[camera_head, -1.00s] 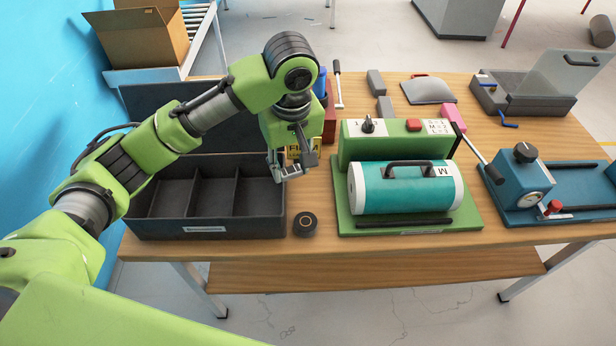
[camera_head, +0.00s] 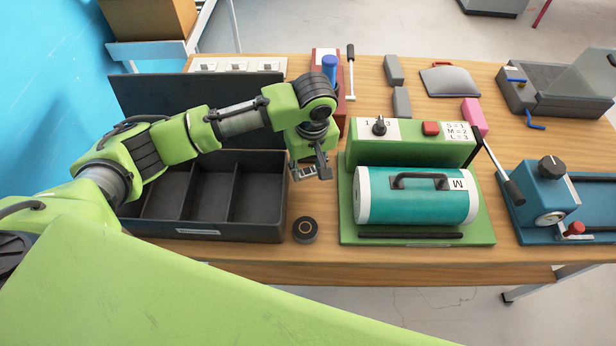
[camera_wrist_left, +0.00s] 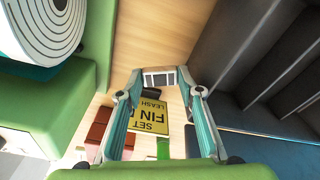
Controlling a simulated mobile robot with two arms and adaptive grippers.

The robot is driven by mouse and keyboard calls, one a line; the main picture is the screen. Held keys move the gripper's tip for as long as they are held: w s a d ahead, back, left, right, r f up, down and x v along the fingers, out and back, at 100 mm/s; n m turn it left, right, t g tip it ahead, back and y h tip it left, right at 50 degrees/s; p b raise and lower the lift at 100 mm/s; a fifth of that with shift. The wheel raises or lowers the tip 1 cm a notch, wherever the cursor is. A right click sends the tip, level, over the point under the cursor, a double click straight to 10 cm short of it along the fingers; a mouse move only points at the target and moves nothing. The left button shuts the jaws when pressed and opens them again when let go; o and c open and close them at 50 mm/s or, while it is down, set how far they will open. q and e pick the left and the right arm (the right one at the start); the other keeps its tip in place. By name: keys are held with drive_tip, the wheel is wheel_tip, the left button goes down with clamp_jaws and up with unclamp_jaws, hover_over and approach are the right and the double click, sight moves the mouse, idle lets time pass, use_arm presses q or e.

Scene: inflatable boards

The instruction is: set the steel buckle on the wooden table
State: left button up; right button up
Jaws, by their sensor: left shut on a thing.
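The steel buckle (camera_wrist_left: 160,78) is a small silver frame with slots. In the left wrist view it sits between the fingertips of my left gripper (camera_wrist_left: 161,92), which is shut on it. In the head view my left gripper (camera_head: 310,171) is above the wooden table (camera_head: 325,258), over the strip between the black compartment tray and the green machine. The buckle (camera_head: 304,173) is small there and partly merges with the fingers. Bare wood of the table (camera_wrist_left: 148,45) shows beyond the buckle in the left wrist view. My right gripper is out of view.
The black tray (camera_head: 200,235) is left of the gripper and a dark roll (camera_head: 305,230) lies nearer the front edge. The green machine with a teal cylinder (camera_head: 417,196) stands to the right. A yellow sign (camera_wrist_left: 150,117) shows in the left wrist view.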

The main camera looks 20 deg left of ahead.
sight(309, 174)
use_arm(q)
drive_tip(key=shift+f, duration=0.8)
wheel_tip(309, 174, down, 3)
drive_tip(key=shift+f, duration=0.3)
drive_tip(key=shift+f+p, duration=0.15)
drive_tip(key=shift+p, duration=0.15)
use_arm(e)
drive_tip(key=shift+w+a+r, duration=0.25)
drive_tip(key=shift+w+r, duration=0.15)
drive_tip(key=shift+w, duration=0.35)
use_arm(q)
drive_tip(key=o, duration=0.7)
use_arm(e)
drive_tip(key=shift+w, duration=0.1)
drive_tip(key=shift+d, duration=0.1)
use_arm(q)
drive_tip(key=shift+r, duration=0.6)
drive_tip(key=r, duration=0.3)
drive_tip(key=r+b, duration=0.1)
drive_tip(key=r, duration=0.3)
drive_tip(key=s+d+r, duration=0.1)
drive_tip(key=r, duration=0.3)
drive_tip(key=shift+s+b, duration=0.1)
drive_tip(key=shift+b, duration=0.3)
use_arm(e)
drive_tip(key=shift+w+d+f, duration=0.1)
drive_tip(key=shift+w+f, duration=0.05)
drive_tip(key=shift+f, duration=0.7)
